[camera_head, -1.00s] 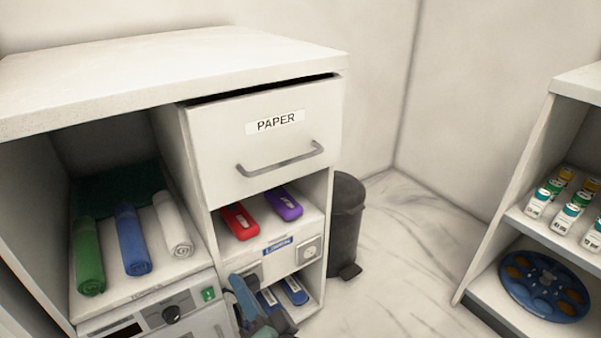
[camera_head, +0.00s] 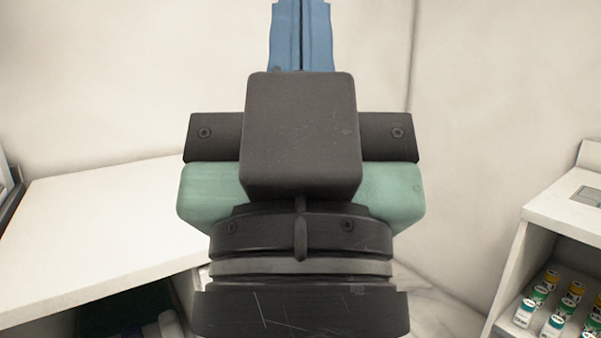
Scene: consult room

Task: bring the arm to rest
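My gripper (camera_head: 301,38) fills the middle of the head view, seen from behind, pointing up and away. Its dark wrist, green body and blue fingers show. The two blue fingers lie side by side with only a thin dark line between them, and nothing shows between them.
A white cabinet top (camera_head: 95,225) is bare at the left; rolled towels (camera_head: 168,325) show at the bottom edge below it. At the right, a white shelf unit (camera_head: 570,215) holds several small bottles (camera_head: 553,325). Plain walls stand behind.

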